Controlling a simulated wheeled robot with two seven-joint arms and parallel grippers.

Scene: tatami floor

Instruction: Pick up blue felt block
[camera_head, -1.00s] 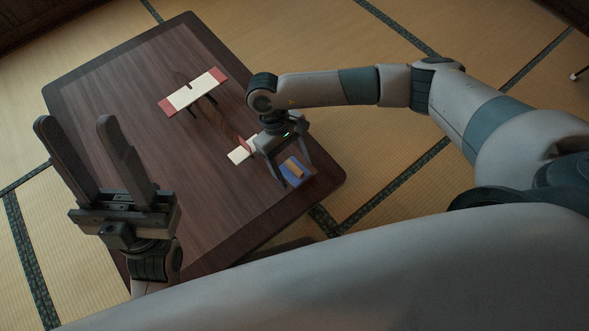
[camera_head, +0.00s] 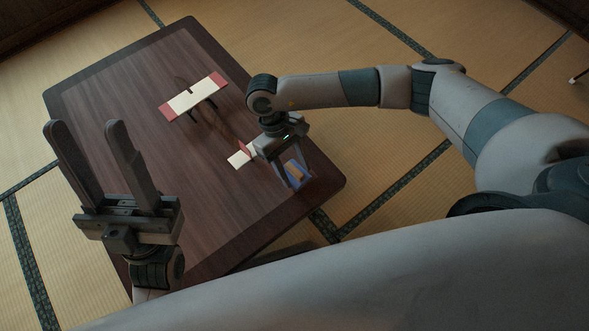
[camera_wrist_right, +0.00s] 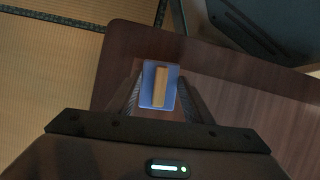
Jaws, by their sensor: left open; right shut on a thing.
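The blue felt block (camera_head: 296,173) has a tan wooden strip on top and is at the near right corner of the dark table. My right gripper (camera_head: 296,181) is shut on it, one finger on each side. In the right wrist view the block (camera_wrist_right: 148,76) sits between the two fingers, its blue top and tan strip facing the camera. I cannot tell whether it is clear of the table top. My left gripper (camera_head: 82,126) is open and empty, pointing up at the left side of the table.
The dark wooden table (camera_head: 130,100) stands on tatami. A white piece with red ends (camera_head: 194,96) is toward its far side. A smaller white piece with red (camera_head: 238,159) lies just left of my right gripper. The table's middle left is bare.

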